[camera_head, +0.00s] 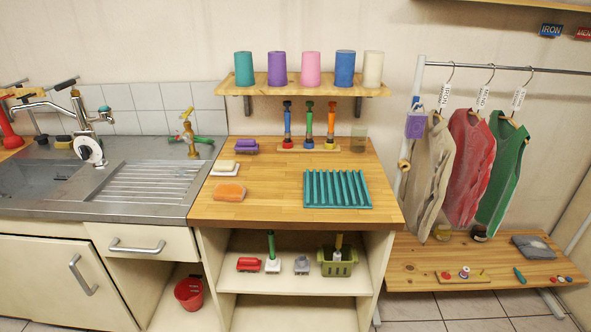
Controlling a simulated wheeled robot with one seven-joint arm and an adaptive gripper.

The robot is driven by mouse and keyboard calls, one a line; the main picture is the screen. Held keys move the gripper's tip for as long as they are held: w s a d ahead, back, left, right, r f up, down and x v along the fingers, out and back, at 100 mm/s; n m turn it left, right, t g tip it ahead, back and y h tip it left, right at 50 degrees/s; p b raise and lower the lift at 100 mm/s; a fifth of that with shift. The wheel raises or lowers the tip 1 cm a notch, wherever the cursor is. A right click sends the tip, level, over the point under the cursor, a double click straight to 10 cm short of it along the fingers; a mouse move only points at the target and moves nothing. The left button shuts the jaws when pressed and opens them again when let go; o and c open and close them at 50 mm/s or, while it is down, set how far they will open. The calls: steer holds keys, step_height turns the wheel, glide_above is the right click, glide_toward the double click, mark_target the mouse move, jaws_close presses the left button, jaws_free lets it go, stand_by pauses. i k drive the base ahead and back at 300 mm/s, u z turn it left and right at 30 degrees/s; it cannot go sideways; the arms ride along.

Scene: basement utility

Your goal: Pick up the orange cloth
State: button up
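An orange, soft-edged pad (229,191), which looks like the orange cloth, lies flat on the wooden countertop (280,213) near its left front edge. I cannot tell from this view whether it is folded cloth or a sponge. Nothing covers it. My gripper does not show in this view.
A white soap-like block (224,167) and a purple brush-like item (246,146) lie behind the pad. A teal ribbed mat (337,189) lies to the right, with bare wood between. A steel sink unit (150,187) adjoins the left. A shelf (303,88) with several coloured cups hangs above.

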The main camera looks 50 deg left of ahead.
mark_target(229, 192)
steer(key=z, duration=0.15)
steer(key=i, duration=1.35)
steer(key=u, duration=2.5)
